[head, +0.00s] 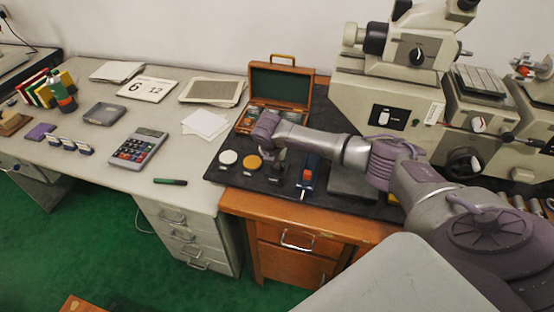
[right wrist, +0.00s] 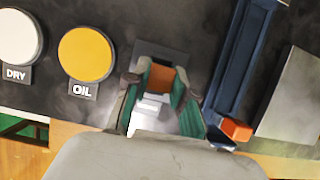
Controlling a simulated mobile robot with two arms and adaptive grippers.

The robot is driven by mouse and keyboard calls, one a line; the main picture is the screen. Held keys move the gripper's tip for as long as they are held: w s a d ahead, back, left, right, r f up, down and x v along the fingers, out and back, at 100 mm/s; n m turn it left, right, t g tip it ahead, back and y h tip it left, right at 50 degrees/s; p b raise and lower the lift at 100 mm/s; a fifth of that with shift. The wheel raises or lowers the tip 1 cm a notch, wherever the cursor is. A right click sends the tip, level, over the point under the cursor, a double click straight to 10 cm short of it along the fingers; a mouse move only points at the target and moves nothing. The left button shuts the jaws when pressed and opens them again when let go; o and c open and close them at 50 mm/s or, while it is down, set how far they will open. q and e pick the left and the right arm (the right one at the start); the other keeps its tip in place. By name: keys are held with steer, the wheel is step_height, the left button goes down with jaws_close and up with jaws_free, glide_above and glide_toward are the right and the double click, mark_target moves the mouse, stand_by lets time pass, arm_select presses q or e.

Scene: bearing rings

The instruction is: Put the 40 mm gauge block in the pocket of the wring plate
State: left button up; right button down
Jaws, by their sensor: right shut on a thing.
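My right gripper (head: 277,166) is low over the dark mat. In the right wrist view, its green-padded fingers (right wrist: 161,84) are shut on a silvery block, which I take to be the 40 mm gauge block (right wrist: 150,108). An orange-brown patch (right wrist: 165,78) shows between the fingertips; I cannot tell what it belongs to. A dark grey plate (right wrist: 150,48), probably the wring plate, shows just past the fingertips. The fingers hide its pocket, and I cannot tell whether the block touches it. My left gripper is not in view.
White DRY pad (head: 228,157) and yellow OIL pad (head: 252,162) lie left of the gripper. A blue tool with an orange end (right wrist: 236,129) lies close on the right. An open wooden case (head: 285,82) stands behind; a large grey machine (head: 375,100) fills the right.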

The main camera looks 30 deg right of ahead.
steer(key=shift+f, duration=0.2)
steer(key=c, duration=0.9)
jaws_free()
step_height(320, 180, up, 9)
steer(key=p, duration=0.8)
steer(key=shift+f+p, duration=0.15)
steer(key=shift+p, duration=0.25)
steer(key=shift+f, duration=0.15)
